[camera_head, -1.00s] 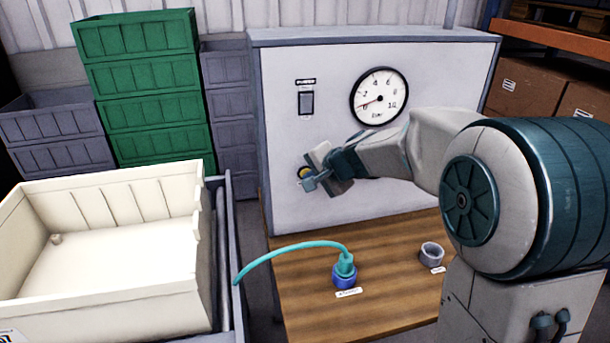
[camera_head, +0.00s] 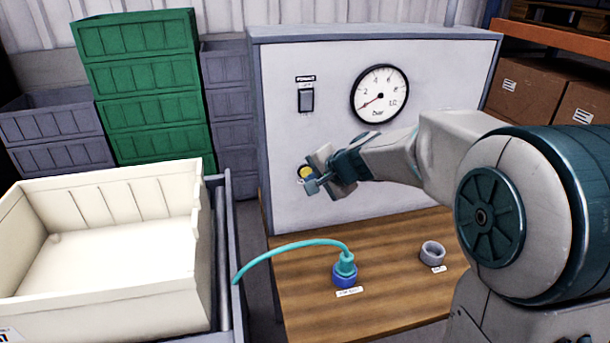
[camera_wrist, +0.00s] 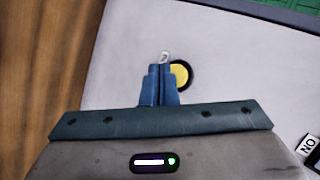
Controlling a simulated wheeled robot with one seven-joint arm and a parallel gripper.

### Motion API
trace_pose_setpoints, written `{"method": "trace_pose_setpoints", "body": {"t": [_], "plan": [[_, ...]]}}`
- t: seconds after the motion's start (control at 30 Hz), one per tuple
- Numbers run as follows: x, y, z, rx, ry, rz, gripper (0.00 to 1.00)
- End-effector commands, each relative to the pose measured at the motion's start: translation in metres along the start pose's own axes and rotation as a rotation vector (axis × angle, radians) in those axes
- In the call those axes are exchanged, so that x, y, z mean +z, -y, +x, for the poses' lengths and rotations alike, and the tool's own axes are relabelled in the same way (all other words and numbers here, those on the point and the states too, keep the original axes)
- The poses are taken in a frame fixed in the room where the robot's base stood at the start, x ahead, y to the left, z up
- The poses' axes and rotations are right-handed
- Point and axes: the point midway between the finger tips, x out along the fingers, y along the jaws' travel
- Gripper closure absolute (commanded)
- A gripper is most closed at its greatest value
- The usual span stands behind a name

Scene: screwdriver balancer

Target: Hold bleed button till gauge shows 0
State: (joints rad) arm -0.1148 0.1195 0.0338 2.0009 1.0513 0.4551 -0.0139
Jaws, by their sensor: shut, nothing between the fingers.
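The bleed button appears to be the yellow round button (camera_head: 306,172) in a dark ring, low on the left of the grey panel (camera_head: 290,135). It also shows in the wrist view (camera_wrist: 181,75). My gripper (camera_head: 312,186) is shut and empty at the panel. In the wrist view its blue fingertips (camera_wrist: 161,70) lie just left of the yellow button and overlap the ring's left edge. I cannot tell whether they touch the panel or button. The round white gauge (camera_head: 380,94) is above and right; its red needle points to the lower left, near the low end.
A dark switch (camera_head: 306,100) sits above the button. The wooden table (camera_head: 300,290) holds a teal hose with a blue fitting (camera_head: 345,277) and a grey ring (camera_head: 432,253). A cream crate (camera_head: 100,290) stands at left, green crates (camera_head: 140,90) behind it.

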Motion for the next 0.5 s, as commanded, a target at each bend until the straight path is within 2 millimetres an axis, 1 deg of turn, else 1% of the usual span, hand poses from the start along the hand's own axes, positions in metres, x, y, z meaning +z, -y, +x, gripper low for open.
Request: {"method": "trace_pose_setpoints", "body": {"t": [0.27, 0.5], "plan": [[0.001, -0.002, -0.002, -0.001, -0.001, 0.0, 1.0], [0.013, -0.014, -0.018, -0.001, -0.002, -0.001, 1.0]]}}
